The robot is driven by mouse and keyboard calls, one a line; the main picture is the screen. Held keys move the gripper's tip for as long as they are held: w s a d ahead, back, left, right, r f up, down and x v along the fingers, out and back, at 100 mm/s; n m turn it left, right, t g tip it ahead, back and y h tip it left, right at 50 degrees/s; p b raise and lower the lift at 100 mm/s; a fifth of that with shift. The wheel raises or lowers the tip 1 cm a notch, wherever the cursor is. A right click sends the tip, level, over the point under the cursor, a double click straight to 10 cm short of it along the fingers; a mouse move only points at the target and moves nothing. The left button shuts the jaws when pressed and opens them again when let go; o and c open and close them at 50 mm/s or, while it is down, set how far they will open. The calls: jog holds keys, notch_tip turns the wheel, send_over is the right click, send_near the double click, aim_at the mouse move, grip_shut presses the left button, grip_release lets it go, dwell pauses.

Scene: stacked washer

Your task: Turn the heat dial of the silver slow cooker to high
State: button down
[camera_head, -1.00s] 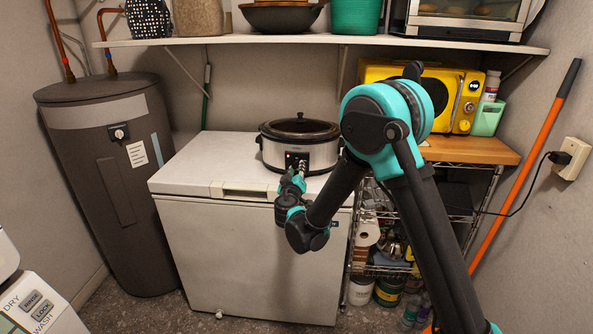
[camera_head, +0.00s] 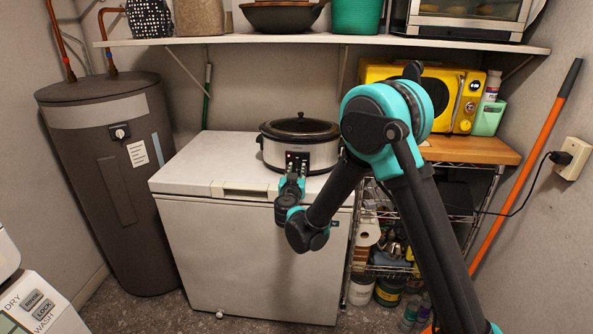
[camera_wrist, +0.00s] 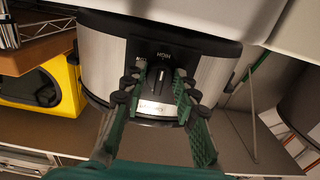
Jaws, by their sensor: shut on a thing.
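The silver slow cooker (camera_head: 325,155) with a black lid stands on the white chest freezer. Its dark control panel faces me, with a small red light. The wrist view shows the cooker (camera_wrist: 104,55) upside down, with the black heat dial (camera_wrist: 158,82) on the panel and white lettering by it, one label reading like "HIGH". My gripper (camera_head: 296,168) is at the panel. In the wrist view its two green-and-black fingers (camera_wrist: 161,80) stand on either side of the dial, shut on it. The fingertips partly cover the panel, and the dial's exact setting is hard to read.
The white chest freezer (camera_head: 190,172) has clear lid space left of the cooker. A shelf (camera_head: 250,41) hangs above it. A yellow microwave (camera_head: 440,83) stands on a wooden-topped rack at the right. A grey water heater (camera_head: 105,185) stands at the left.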

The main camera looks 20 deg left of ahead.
dwell(0.4)
jog(key=c, duration=1.2)
grip_release()
jog(key=shift+s, duration=0.1)
jog(key=v, duration=1.1)
jog(key=shift+s, duration=0.4)
